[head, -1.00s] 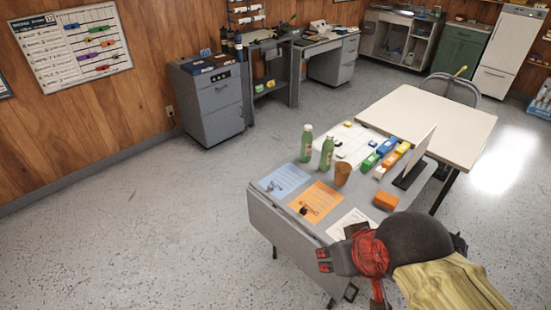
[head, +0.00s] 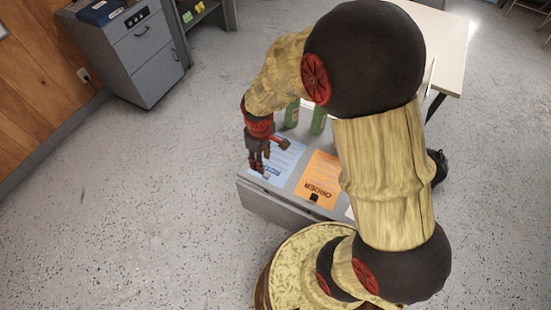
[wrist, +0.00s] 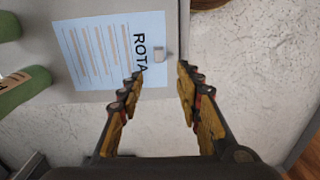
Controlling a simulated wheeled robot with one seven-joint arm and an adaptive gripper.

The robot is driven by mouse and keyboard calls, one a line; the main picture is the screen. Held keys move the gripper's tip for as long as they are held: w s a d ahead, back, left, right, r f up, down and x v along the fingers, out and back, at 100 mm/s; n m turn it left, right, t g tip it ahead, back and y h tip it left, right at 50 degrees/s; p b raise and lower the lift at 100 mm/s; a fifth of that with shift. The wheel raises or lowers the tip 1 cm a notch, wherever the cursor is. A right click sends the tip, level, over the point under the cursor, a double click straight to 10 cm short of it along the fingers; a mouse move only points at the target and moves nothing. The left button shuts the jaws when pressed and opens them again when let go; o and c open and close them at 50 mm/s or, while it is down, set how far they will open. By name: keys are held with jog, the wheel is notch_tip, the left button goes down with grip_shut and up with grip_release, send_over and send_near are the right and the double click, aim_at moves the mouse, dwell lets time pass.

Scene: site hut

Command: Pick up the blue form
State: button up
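In the wrist view the blue form (wrist: 95,50) shows printed lines and the word ROTA. My gripper (head: 258,170) is over the form's left side. I cannot tell the exact height of the fingertips above the form.
Green bottles (head: 318,119) stand behind the forms; two also show in the wrist view (wrist: 22,90). A grey cabinet (head: 140,50) stands at the upper left. The floor left of the table is clear.

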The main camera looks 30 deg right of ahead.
aim_at(278, 168)
notch_tip(278, 168, down, 3)
jog(key=shift+s+f+b, duration=0.1)
jog(key=shift+b, duration=0.35)
jog(key=shift+w+f+b, duration=0.2)
jog(key=shift+f+b, duration=1.05)
jog(key=shift+f, duration=1.45)
jog(key=shift+r, duration=0.1)
jog(key=shift+c, duration=1.3)
grip_shut()
